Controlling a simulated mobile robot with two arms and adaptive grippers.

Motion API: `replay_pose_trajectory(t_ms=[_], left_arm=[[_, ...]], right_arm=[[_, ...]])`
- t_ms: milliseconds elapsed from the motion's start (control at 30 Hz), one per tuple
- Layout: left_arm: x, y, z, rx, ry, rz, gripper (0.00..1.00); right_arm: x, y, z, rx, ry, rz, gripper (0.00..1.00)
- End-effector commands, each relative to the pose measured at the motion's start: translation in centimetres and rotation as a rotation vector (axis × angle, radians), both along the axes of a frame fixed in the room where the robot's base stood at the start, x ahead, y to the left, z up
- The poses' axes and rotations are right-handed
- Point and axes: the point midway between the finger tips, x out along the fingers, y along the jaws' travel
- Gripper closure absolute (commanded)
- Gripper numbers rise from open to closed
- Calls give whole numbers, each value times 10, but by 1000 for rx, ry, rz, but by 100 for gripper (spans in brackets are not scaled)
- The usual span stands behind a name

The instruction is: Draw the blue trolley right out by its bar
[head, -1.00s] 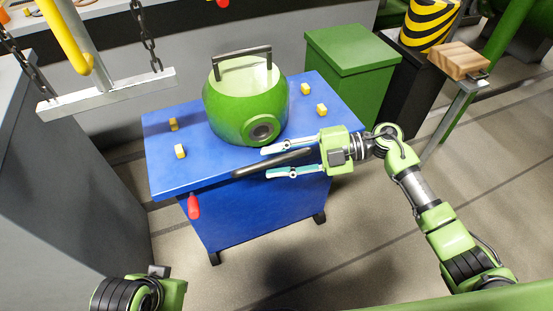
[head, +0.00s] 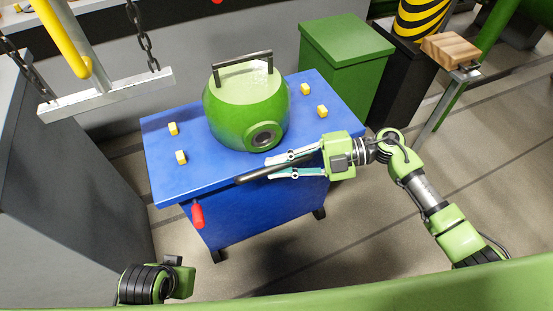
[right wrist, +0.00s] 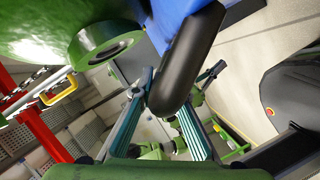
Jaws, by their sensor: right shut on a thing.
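The blue trolley (head: 190,176) stands in the middle of the head view on dark feet. Its dark bar (head: 251,177) runs along its near right edge. My right gripper (head: 281,164) is shut on this bar, one finger on each side. The bar (right wrist: 188,55) also shows large and black between the fingers in the right wrist view. A round green casing (head: 235,117) with a dark handle sits on the trolley top. My left gripper (head: 181,284) is at the bottom left, well apart from the trolley; its fingers are hidden.
Yellow blocks (head: 181,157) lie on the trolley top and a red grip (head: 197,214) juts from its near left. A green cabinet (head: 345,60) stands behind right, a grey one (head: 60,210) left. A beam (head: 108,93) hangs on chains. Floor in front is clear.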

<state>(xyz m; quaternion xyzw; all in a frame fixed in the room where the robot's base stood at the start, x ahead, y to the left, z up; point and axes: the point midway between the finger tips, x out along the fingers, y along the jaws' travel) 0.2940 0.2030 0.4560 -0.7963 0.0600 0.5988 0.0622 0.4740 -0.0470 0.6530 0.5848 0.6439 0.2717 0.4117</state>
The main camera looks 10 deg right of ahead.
Motion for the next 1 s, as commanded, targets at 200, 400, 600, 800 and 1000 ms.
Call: replay_pose_trajectory(t_ms=[200,400,600,800,1000], left_arm=[[0,0,0,0,0,0,100],[-1,0,0,0,1,0,100],[0,0,0,0,1,-1,100],[0,0,0,0,0,0,100],[0,0,0,0,1,0,100]], right_arm=[[-5,0,-4,-6,8,13,70],[-3,0,-3,-4,5,9,70],[-2,-5,-2,-5,5,7,70],[-2,-36,4,-8,5,4,70],[-4,-79,13,-8,6,5,70]])
